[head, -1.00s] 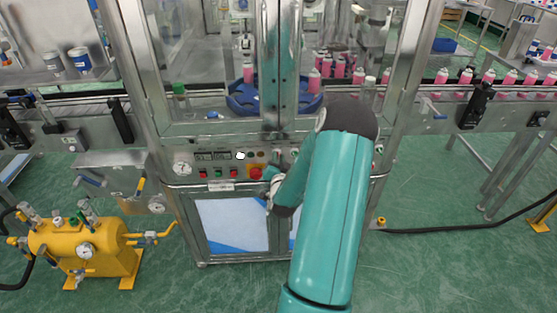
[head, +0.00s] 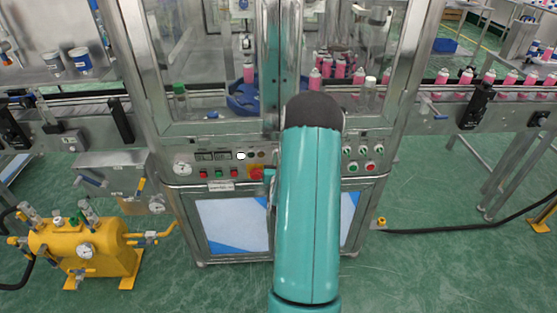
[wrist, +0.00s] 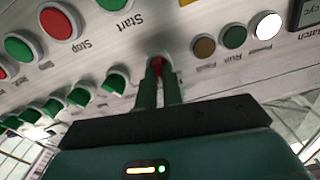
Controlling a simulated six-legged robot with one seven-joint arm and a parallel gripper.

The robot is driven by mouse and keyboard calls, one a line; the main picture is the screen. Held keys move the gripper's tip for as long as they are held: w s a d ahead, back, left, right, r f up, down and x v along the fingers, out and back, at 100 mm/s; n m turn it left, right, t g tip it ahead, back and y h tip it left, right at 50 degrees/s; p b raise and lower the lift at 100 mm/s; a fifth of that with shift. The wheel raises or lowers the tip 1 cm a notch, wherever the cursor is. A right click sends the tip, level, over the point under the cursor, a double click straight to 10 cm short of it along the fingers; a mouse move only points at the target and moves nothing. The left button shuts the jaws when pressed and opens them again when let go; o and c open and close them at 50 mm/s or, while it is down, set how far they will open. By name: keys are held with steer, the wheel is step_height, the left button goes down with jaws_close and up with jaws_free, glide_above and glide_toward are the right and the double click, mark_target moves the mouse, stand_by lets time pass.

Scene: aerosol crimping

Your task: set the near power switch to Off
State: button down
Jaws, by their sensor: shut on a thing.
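In the wrist view my gripper (wrist: 158,72) is shut on a small red knob (wrist: 157,62) on the grey control panel, apparently the near power switch. Only a little of the knob's red shows between the two dark green fingers. Its handle angle and any Off mark are hidden. In the head view my arm covers the middle of the panel (head: 215,165), so the knob and fingertips are not seen there. The white lamp (wrist: 269,25) is lit; it also shows in the head view (head: 241,156).
Beside the knob are a green Start button (wrist: 112,4), a red Stop button (wrist: 58,22) and several green selector knobs (wrist: 117,80). A red emergency stop (head: 257,173) on yellow is close left of my arm. Yellow tank (head: 85,250) stands lower left.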

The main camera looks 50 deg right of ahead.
steer(key=shift+w+a+f+n, duration=0.1)
steer(key=shift+n, duration=1.8)
steer(key=shift+w+a+n, duration=0.1)
steer(key=shift+n, duration=1.8)
steer(key=shift+s, duration=0.1)
steer(key=c, duration=1.5)
jaws_free()
steer(key=shift+c, duration=0.2)
steer(key=v, duration=1.3)
steer(key=shift+s+a, duration=0.25)
steer(key=shift+s, duration=0.05)
